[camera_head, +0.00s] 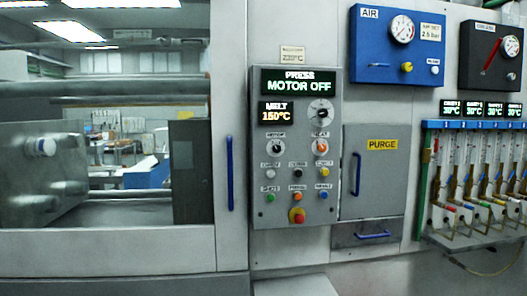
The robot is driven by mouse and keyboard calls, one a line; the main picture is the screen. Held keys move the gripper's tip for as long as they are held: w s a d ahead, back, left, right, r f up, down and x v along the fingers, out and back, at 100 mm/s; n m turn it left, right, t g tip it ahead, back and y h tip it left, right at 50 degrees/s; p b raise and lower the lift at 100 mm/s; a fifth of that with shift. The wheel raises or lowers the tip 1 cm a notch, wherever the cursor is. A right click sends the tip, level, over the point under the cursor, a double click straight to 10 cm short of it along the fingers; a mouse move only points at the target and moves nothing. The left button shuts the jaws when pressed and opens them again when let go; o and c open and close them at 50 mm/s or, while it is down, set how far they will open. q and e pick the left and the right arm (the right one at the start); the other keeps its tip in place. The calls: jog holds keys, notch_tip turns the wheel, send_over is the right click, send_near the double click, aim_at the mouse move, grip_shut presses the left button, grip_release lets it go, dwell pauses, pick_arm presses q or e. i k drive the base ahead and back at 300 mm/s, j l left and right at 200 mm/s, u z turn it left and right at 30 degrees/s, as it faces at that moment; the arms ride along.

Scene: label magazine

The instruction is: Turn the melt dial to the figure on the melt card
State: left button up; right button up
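The melt dial (320,113) is a round light knob at the upper right of the grey control panel (262,180), beside the melt display. The melt display (276,114) reads 150°C in orange. The melt card (292,56) is a small cream card on the machine above the panel. Its figure is small and looks like 230°C, though I cannot read it surely. The dial's pointer and marks are too small to read. Neither of my grippers is in view, and nothing touches the dial.
The press display (298,82) reads MOTOR OFF. Knobs, several buttons and a red stop button (297,216) lie below the dial. A purge door (370,185) with a blue handle is to the right. A blue air panel (385,45) is at upper right. Space before the panel looks clear.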

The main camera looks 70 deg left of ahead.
aim_at(322, 113)
jog(key=u, duration=2.15)
